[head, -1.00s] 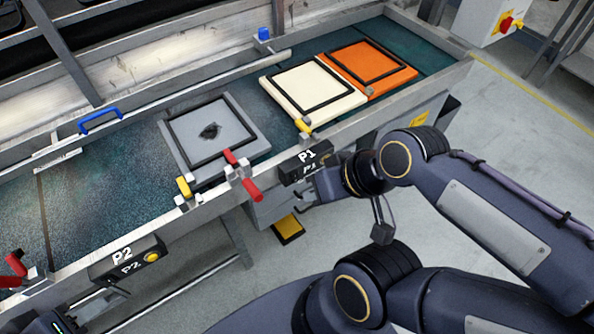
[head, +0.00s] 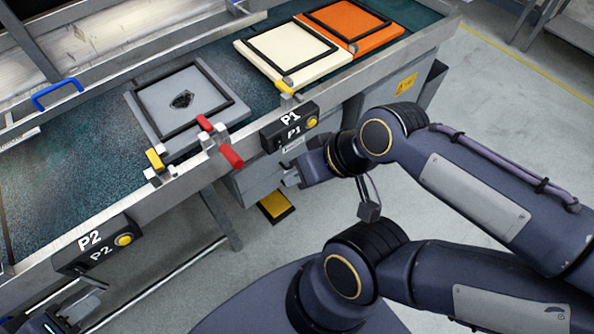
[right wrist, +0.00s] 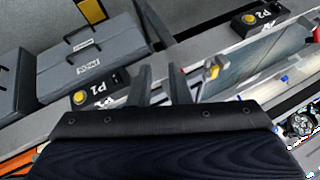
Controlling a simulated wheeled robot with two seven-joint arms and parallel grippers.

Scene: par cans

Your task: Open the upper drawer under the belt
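A grey drawer unit (head: 250,180) hangs under the belt below the P1 panel, partly hidden by my right arm. In the right wrist view two grey drawer fronts with black handles and small labels show; the upper drawer (right wrist: 60,86) is the one nearer the P1 panel. Both look shut. My right gripper (head: 288,178) is beside the drawer unit; in the right wrist view its two fingers (right wrist: 163,85) are apart with nothing between them. The fingers are to the right of the handles, not on them. My left gripper (head: 75,310) is at the lower left, its fingers unclear.
The P1 panel (head: 290,128) and P2 panel (head: 97,245) stick out from the belt's front edge. Grey (head: 185,105), cream (head: 290,50) and orange (head: 350,28) framed panels lie on the belt. A red clamp handle (head: 231,156) juts out. A yellow pad (head: 276,206) lies below the drawers.

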